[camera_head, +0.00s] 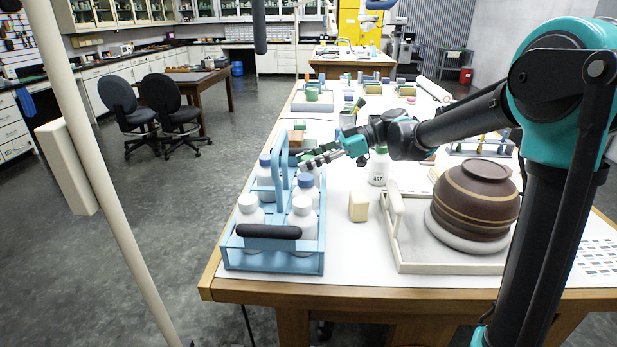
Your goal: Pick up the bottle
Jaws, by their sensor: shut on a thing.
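A light blue carrier (231,257) with a tall middle handle stands at the table's left front corner and holds several white bottles. Two in front have white caps, the left one (249,214) and the right one (302,222). Behind them are blue-capped bottles, one at left (265,178) and one at right (306,187). My gripper (309,158) reaches in from the right over the carrier's back right part. It is shut on a bottle there, which is mostly hidden by the fingers and the nearer bottles.
A black-gripped bar (268,231) crosses the carrier's front. A cream block (358,206), a labelled white bottle (378,168) and a pale tray (408,262) with a brown striped pot (475,200) stand to the right. The table's left edge is close to the carrier.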

